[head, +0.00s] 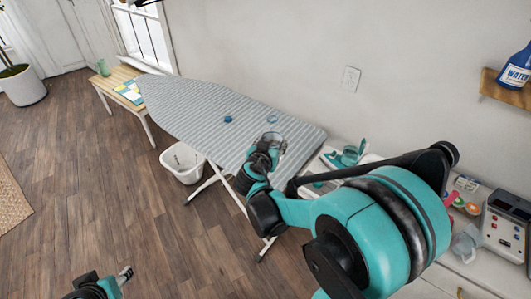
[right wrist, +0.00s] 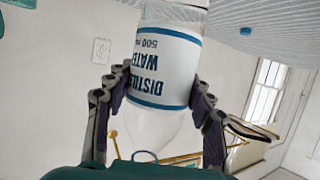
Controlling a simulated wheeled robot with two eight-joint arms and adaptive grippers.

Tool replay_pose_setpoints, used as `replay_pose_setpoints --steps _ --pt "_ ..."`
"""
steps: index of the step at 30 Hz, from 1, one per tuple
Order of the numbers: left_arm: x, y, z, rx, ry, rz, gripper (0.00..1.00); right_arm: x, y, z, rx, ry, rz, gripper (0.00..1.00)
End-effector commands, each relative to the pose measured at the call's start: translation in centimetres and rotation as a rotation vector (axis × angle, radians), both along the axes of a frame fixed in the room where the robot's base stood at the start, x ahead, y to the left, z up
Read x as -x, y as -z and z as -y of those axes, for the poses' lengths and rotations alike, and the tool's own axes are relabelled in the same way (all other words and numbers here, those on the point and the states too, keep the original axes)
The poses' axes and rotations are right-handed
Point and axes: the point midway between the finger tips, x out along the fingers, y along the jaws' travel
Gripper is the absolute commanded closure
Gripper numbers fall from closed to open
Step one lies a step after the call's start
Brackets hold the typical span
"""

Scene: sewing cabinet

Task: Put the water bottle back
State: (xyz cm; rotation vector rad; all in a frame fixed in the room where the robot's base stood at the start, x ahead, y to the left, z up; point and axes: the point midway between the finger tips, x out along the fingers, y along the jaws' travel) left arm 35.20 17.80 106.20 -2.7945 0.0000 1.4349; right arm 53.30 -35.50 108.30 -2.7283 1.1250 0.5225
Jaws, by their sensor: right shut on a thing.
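A clear water bottle with a white and blue label reading "DISTILLED WATER" is between the fingers of my right gripper (head: 270,150). In the right wrist view the bottle (right wrist: 166,65) fills the middle, and that gripper (right wrist: 158,88) is shut around its sides. The label reads upside down there, with the tapered end toward my palm. In the head view the bottle is over the right part of the ironing board (head: 185,102); I cannot tell if it touches. My left gripper (head: 123,273) is at the lower left, away from everything, its jaws unclear.
A small blue round thing (head: 228,119) lies on the board. A blue "WATER" bottle (head: 517,70) stands on the wooden wall shelf (head: 497,92) at right. A white basket (head: 183,162) is on the floor. A cluttered cabinet with a grey device (head: 505,225) is at lower right.

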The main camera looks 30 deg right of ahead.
Motion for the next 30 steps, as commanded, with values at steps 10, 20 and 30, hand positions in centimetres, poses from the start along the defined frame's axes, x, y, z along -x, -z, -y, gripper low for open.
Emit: replay_pose_setpoints --steps 10,20,30 --pt "0.0 2.9 0.0 0.000 0.000 0.000 0.53 -6.8 4.7 2.5 0.000 0.005 0.000 0.89" --pt "0.0 4.0 0.0 0.000 0.000 0.000 0.53 -10.6 6.8 3.8 0.000 0.002 0.000 0.89" --pt "0.0 5.8 0.0 0.000 0.000 0.000 0.53 -10.6 10.8 3.8 0.000 0.002 0.000 0.89"
